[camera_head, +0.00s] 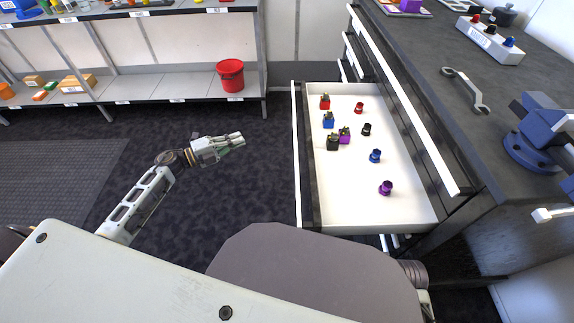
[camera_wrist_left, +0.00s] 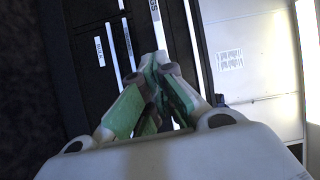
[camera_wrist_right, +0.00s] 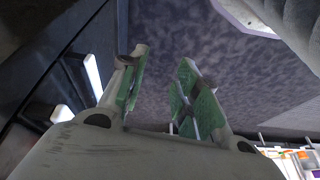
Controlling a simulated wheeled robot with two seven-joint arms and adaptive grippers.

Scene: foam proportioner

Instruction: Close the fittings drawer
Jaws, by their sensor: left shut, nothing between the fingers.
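The fittings drawer (camera_head: 345,208) stands pulled out to the left from the dark workbench in the head view. Its white inside holds several small red, blue, black and purple fittings. Its dark front (camera_head: 307,160) carries a long white handle strip (camera_head: 296,150). My left gripper (camera_head: 241,139) is shut and empty, left of the drawer front, pointing toward it with a clear gap. In the left wrist view its closed fingers (camera_wrist_left: 160,62) overlap dark fronts with white strips and partly readable labels. My right gripper (camera_wrist_right: 163,58) is open and empty above the carpet in the right wrist view.
The workbench top (camera_head: 440,40) carries a wrench (camera_head: 466,92), a blue vise (camera_head: 540,125) and a button box (camera_head: 488,40). A shelf (camera_head: 150,88) with a red bucket (camera_head: 230,75) stands at the back left. The carpet left of the drawer is clear.

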